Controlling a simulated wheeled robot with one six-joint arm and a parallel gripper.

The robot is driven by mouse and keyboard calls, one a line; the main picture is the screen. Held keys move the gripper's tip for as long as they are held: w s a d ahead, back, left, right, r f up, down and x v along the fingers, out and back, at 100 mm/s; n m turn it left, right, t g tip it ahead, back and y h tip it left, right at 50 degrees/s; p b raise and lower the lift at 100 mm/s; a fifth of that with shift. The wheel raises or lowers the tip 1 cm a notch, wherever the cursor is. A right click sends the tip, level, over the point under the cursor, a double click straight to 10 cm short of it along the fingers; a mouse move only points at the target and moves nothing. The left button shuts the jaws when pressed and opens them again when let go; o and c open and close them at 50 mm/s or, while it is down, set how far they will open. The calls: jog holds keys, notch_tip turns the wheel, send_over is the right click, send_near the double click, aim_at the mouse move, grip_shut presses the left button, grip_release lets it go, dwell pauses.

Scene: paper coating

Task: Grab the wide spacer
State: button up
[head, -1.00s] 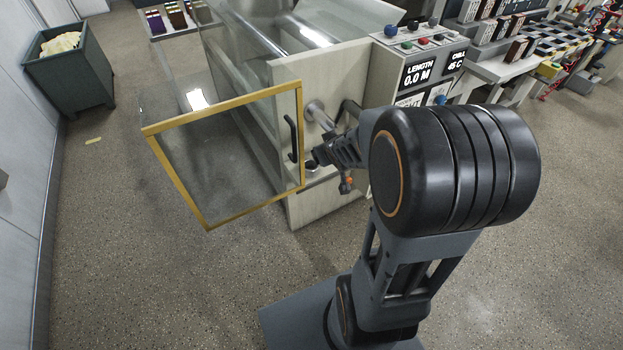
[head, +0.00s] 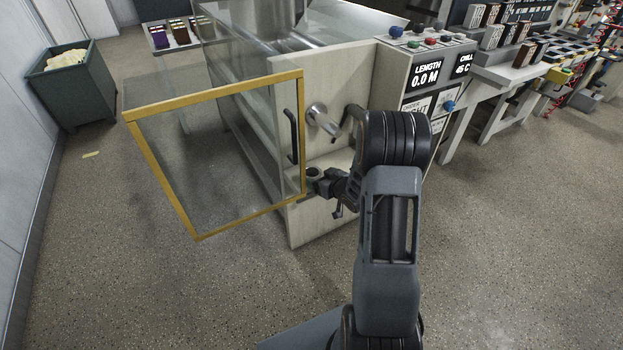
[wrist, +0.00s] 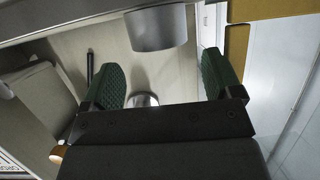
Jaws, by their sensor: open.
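My gripper (head: 318,185) is open in the head view, low at the front of the cream machine, beside a pale ledge. A short, dark-topped round piece (head: 314,172) stands on that ledge close to the fingers; it may be the wide spacer. In the wrist view my green-padded fingers (wrist: 164,80) are spread apart with nothing gripped. A large grey metal cylinder (wrist: 157,28) shows beyond them, and a smaller round metal piece (wrist: 142,100) is partly hidden behind the gripper body. I cannot tell for sure which one is the wide spacer.
The yellow-framed clear door (head: 215,92) stands open left of my gripper. A metal shaft (head: 322,118) sticks out of the end panel (head: 335,85) above it, near the black door handle (head: 291,135). The control box (head: 428,70) is to the right. Floor in front is free.

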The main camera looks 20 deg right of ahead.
aim_at(308, 170)
jog(key=shift+b+x, duration=0.65)
jog(key=shift+x, duration=2.5)
jog(key=shift+r, duration=0.1)
jog(key=shift+c, duration=0.5)
jog(key=c, duration=0.6)
